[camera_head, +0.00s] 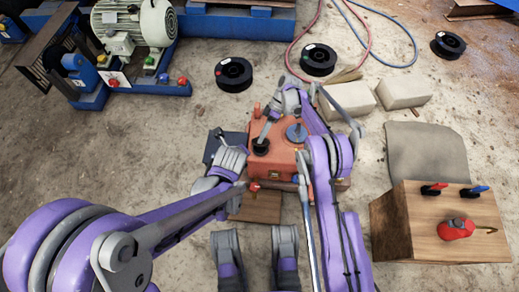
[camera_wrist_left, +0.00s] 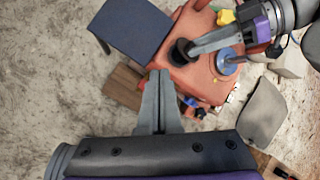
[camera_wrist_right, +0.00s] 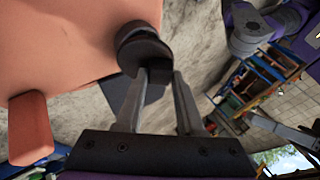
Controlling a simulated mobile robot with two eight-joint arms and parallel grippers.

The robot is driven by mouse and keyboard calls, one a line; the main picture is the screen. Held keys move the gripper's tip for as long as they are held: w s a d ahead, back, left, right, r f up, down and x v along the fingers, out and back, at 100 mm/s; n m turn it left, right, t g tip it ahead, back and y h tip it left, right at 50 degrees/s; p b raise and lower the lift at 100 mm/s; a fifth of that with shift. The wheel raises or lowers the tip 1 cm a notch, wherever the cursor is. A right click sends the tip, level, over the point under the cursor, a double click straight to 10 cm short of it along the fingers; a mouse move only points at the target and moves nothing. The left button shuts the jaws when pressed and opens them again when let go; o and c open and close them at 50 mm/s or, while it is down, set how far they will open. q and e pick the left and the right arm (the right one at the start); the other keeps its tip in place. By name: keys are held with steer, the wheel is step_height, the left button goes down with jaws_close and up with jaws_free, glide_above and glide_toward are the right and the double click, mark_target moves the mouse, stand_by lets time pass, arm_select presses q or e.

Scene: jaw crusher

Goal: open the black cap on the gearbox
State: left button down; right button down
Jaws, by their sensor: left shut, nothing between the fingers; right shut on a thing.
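The orange gearbox (camera_head: 285,140) stands on the ground at the middle of the head view. Its black cap (camera_head: 260,147) is on its top at the left and shows large in the right wrist view (camera_wrist_right: 142,42). My right gripper (camera_wrist_right: 160,74) is shut on the cap, with a dark part of it between the fingertips. The fingertips hide some of it, and I cannot tell whether it is loose. In the left wrist view the right fingers reach the cap (camera_wrist_left: 182,52). My left gripper (camera_wrist_left: 159,74) is shut and empty, apart from the cap, near the gearbox's left side.
A blue-grey disc (camera_head: 296,133) is on the gearbox right of the cap. A wooden box (camera_head: 410,225) with tools stands at right. Pale blocks (camera_head: 404,92) lie behind it.

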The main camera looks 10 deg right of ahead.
arm_select(q)
steer(key=w+d+f+m, duration=0.2)
steer(key=f, duration=0.2)
steer(key=w+d+f+m, duration=0.3)
steer(key=f, duration=0.2)
steer(key=w+d+f+m, duration=0.2)
steer(key=f+m, duration=0.1)
steer(key=f, duration=0.1)
steer(key=shift+w+d+f+h, duration=0.15)
steer(key=shift+d+f+h, duration=0.15)
steer(key=shift+f, duration=0.1)
